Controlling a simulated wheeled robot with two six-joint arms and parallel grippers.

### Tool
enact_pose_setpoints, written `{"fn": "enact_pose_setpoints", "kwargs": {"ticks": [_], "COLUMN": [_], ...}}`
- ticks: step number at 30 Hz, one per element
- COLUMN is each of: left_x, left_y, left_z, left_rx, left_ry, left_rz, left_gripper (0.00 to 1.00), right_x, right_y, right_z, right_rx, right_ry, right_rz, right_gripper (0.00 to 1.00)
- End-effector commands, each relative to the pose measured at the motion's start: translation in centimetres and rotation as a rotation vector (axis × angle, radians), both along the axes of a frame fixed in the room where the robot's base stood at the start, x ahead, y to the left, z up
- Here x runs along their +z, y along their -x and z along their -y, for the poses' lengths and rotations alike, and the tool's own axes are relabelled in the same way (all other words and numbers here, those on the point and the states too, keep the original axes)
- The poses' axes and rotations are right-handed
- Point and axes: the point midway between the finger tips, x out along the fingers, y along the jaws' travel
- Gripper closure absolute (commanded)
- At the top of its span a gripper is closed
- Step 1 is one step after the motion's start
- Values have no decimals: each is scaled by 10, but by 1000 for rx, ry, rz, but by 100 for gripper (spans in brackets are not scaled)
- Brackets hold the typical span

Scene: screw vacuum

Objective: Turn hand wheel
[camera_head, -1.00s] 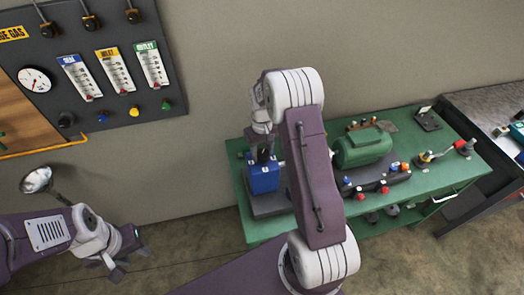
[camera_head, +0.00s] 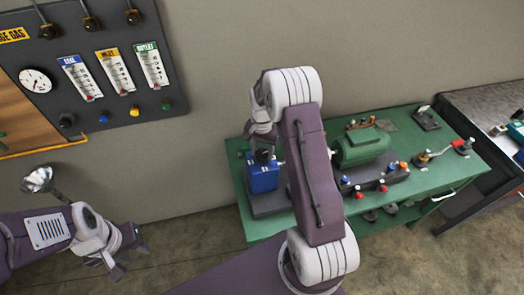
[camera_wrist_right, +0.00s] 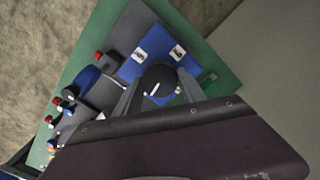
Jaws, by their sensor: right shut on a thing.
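The hand wheel (camera_wrist_right: 157,84) is a black disc with a white mark, on top of a blue pump body (camera_wrist_right: 150,42) in the right wrist view. My right gripper (camera_wrist_right: 158,92) is shut on the wheel, one finger on each side of it. In the head view the blue pump (camera_head: 264,180) stands on the left part of the green table, and my right arm partly hides it. The wheel is small and dark there, just under the right wrist. My left gripper (camera_head: 130,259) is open and empty over the floor at the lower left.
A green motor (camera_head: 361,147) sits right of the pump on the green table (camera_head: 466,172). Several coloured knobs line its front. A gauge panel (camera_head: 70,50) hangs on the wall at upper left. A dark bench (camera_head: 488,103) stands at right.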

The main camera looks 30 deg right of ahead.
Motion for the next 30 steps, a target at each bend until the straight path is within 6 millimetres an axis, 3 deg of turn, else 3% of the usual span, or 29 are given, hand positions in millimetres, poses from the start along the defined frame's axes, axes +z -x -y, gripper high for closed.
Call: {"fn": "enact_pose_setpoints", "kwargs": {"ticks": [10,27,28,30], "left_x": [2,2,2,2], "left_y": [0,0,0,0], "left_z": [0,0,0,0], "left_rx": [0,0,0,0], "left_ry": [0,0,0,0], "left_rz": [0,0,0,0], "left_gripper": [64,64,64,64], "right_x": [2,2,2,2], "right_y": [-2,-2,-2,-2], "right_z": [1,1,1,1], "right_rx": [-138,-165,-165,-165], "right_ry": [2,2,2,2], "right_rz": [7,8,8,8], "right_gripper": [93,93,47,31]}}
